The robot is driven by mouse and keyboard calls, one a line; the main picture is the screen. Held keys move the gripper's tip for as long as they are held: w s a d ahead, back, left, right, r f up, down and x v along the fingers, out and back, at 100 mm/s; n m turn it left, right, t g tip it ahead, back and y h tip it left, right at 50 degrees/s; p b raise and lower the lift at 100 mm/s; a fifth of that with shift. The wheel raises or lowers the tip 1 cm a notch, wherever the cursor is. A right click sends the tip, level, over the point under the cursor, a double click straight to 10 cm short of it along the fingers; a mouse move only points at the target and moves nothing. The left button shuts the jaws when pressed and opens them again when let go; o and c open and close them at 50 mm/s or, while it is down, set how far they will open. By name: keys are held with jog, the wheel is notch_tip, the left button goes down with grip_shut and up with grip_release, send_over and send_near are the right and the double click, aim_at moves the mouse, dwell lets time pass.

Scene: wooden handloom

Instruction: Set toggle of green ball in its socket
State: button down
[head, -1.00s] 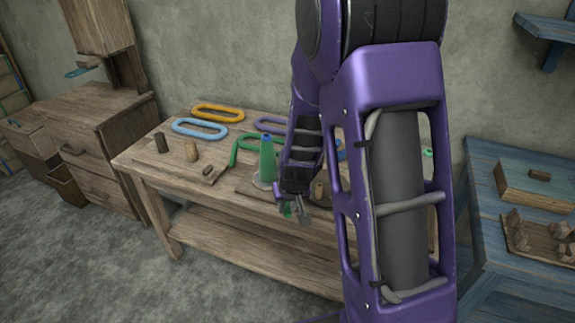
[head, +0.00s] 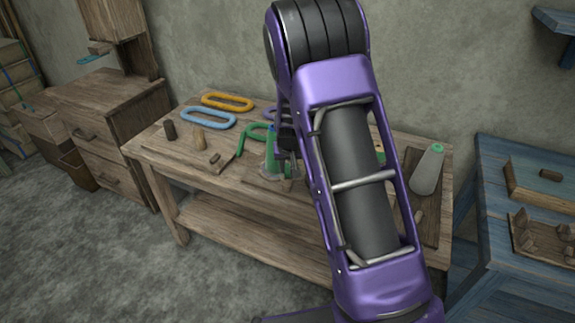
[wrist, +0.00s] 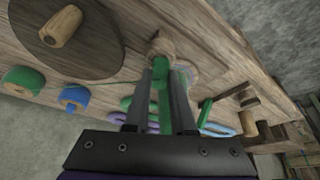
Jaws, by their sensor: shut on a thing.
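My gripper (wrist: 165,72) is shut on a narrow green piece (wrist: 164,105), which lies between its two fingers in the wrist view. I cannot tell whether this piece is the toggle. A round wooden peg end (wrist: 160,46) shows just beyond the fingertips, close to the green piece; contact is unclear. A green ball-like roll (wrist: 22,80) lies at the left of the wrist view, apart from my gripper. In the head view my gripper is mostly hidden behind my arm, beside the green cone (head: 271,155) on the bench. I cannot make out the socket.
A blue roll (wrist: 73,97) and a dark disc with a wooden peg (wrist: 60,26) are near my gripper. Yellow (head: 228,102) and blue (head: 208,118) loops lie on the wooden bench (head: 185,152). A grey cone (head: 427,172) stands at the right.

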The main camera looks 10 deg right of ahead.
jog(key=shift+f+b, duration=0.4)
jog(key=shift+f, duration=0.45)
jog(key=c, duration=0.7)
grip_release()
jog(key=shift+r, duration=0.2)
jog(key=p+v, duration=0.3)
jog(key=v, duration=1.4)
jog(key=shift+s+r, duration=0.1)
